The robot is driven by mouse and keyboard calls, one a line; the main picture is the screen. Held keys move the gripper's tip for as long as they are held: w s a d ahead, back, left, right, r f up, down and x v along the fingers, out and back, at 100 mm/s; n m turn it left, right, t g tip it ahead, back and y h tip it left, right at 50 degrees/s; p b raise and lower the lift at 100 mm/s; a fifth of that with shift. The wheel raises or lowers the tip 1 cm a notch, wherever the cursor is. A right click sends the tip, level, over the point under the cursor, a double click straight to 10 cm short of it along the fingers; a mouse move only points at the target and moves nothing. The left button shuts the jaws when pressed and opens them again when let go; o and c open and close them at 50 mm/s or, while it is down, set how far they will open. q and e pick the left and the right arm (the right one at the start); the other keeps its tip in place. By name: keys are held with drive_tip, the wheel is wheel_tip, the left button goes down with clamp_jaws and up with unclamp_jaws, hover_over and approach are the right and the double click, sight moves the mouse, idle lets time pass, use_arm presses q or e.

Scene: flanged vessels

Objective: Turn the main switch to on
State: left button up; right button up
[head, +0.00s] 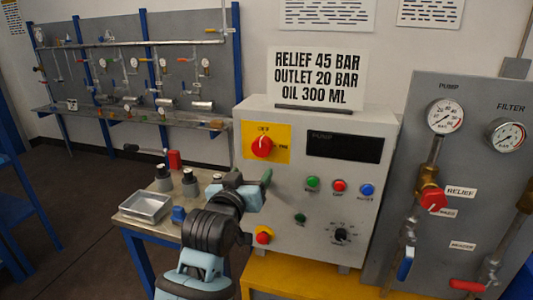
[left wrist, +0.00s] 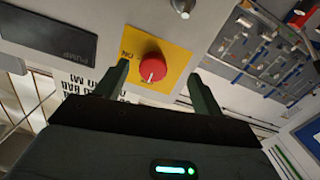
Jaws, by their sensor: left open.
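The main switch (head: 262,146) is a red rotary knob on a yellow plate (head: 281,153) at the upper left of the grey control box. The plate reads OFF above the knob and ON to its right. In the left wrist view, the knob (left wrist: 152,67) shows upside down, its white mark facing the OFF side. My left gripper (head: 243,178) is open and empty, just below and in front of the switch in the head view. In the left wrist view, its two dark green fingers (left wrist: 158,74) point at the plate, with the knob between their tips, apart from both. My right gripper is not seen.
The control box (head: 375,205) also carries a dark display (head: 343,146), several push buttons, a small dial and a red emergency button (head: 264,235). A gauge panel (head: 465,150) stands at right. A side table with a metal tray (head: 146,207) and weights is at left.

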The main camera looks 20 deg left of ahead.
sight(261, 150)
use_arm(q)
drive_tip(key=shift+w+d+r, duration=0.1)
drive_tip(key=shift+w+r, duration=0.35)
drive_tip(key=shift+w, duration=0.85)
drive_tip(key=shift+w+r, duration=0.5)
drive_tip(key=shift+w, duration=0.85)
drive_tip(key=shift+w+d+r, duration=0.1)
drive_tip(key=shift+w+r, duration=0.35)
drive_tip(key=shift+w, duration=0.85)
drive_tip(key=shift+c, duration=0.2)
drive_tip(key=c, duration=0.9)
